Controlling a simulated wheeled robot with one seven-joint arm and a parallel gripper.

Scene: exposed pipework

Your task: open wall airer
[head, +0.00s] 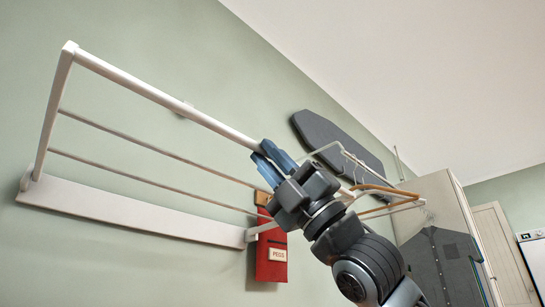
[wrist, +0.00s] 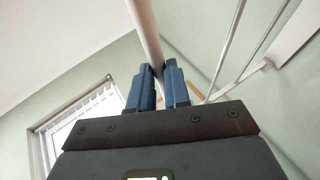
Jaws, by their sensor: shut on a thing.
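The wall airer (head: 140,85) is a white frame with a thick front bar, thin inner rods and a long white base rail (head: 130,211) on the green wall. The frame tilts up and out from the wall. My gripper (head: 267,157) has its blue fingers shut on the front bar near its right end. In the wrist view the airer's bar (wrist: 147,38) runs between the two fingers of my gripper (wrist: 158,88). The right end of the frame is partly hidden behind my gripper and arm.
A dark ironing board (head: 335,140) hangs on the wall further right. Hangers (head: 385,190) and a dark garment (head: 440,262) are by a tall pale cabinet. A window (wrist: 75,135) shows in the wrist view.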

